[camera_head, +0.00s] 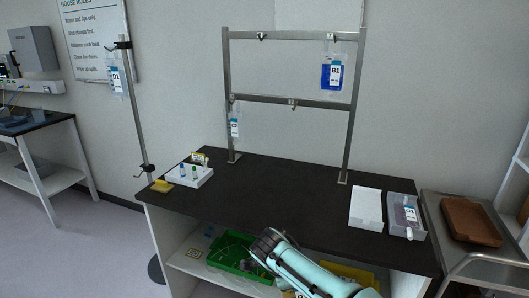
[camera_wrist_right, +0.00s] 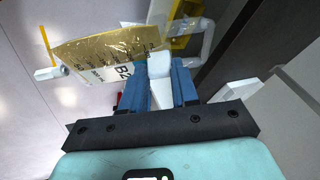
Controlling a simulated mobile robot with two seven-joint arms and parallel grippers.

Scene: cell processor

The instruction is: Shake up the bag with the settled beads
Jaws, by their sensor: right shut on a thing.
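In the right wrist view my right gripper (camera_wrist_right: 160,78) has its blue fingers shut on a white piece at the edge of a bag with gold-brown contents (camera_wrist_right: 110,42). The bag lies tilted across the view and its white label reads B2. I cannot make out separate beads in it. In the head view my right arm reaches in from the bottom, and its gripper and the bag are not clearly seen. Other bags are a blue bag B1 (camera_head: 332,76) on the rack, a clear bag (camera_head: 235,125) lower left, and bag D1 (camera_head: 116,80) on a pole. My left gripper is not in view.
A metal rack (camera_head: 294,34) stands on the black bench (camera_head: 275,195). On the bench are a white tube block (camera_head: 205,177), a yellow sponge (camera_head: 161,186), a white box (camera_head: 366,207) and a grey tray (camera_head: 397,228) holding a bag. A green bin (camera_head: 222,262) sits below. The bench's middle is clear.

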